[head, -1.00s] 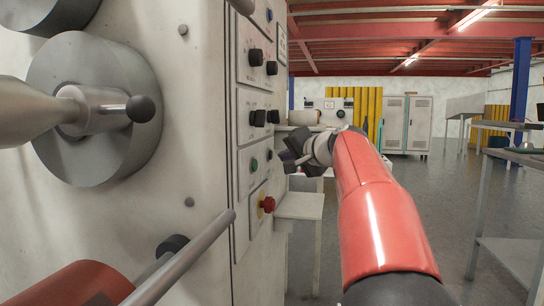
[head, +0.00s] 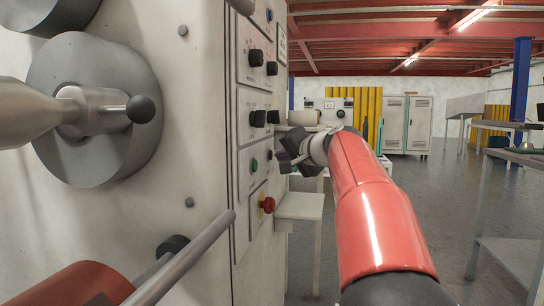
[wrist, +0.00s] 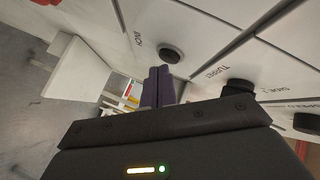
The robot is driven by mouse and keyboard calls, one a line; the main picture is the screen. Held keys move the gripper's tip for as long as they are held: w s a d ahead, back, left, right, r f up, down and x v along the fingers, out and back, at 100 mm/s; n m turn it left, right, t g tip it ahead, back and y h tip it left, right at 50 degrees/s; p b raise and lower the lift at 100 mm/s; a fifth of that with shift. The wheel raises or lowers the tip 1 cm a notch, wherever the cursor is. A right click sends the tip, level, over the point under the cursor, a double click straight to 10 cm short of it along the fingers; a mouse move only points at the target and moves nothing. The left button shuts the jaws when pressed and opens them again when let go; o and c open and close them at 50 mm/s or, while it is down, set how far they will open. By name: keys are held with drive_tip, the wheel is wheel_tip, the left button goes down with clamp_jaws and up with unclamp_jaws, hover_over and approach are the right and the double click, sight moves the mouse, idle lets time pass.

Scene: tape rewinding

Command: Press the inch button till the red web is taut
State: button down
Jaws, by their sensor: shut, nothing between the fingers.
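The inch button (wrist: 170,55) is a round dark button beside the printed word INCH on the white panel in the wrist view. My gripper (wrist: 159,72) is shut and empty, its purple fingers pointing at the panel with their tips just beside the button. I cannot tell whether they touch it. In the head view my gripper (head: 283,160) is at the panel's right edge, near the lower buttons. A red roll (head: 75,285) shows at the lower left of the head view. Whether the red web is slack or taut cannot be seen.
A turret knob (wrist: 238,88) stands out from the panel near my gripper. A green button (head: 254,165) and a red stop button (head: 267,204) on a yellow base are on the same panel side. A grey bar (head: 185,262) crosses in front.

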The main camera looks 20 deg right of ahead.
drive_tip(key=shift+w+a, duration=0.2)
drive_tip(key=shift+a, duration=0.15)
idle(0.7)
idle(0.4)
drive_tip(key=shift+s+d, duration=0.45)
drive_tip(key=shift+d, duration=0.2)
drive_tip(key=shift+d, duration=0.1)
drive_tip(key=s+d, duration=0.1)
drive_tip(key=d, duration=0.1)
drive_tip(key=s+d+b, duration=0.1)
drive_tip(key=d, duration=0.1)
drive_tip(key=shift+s, duration=0.4)
idle(0.4)
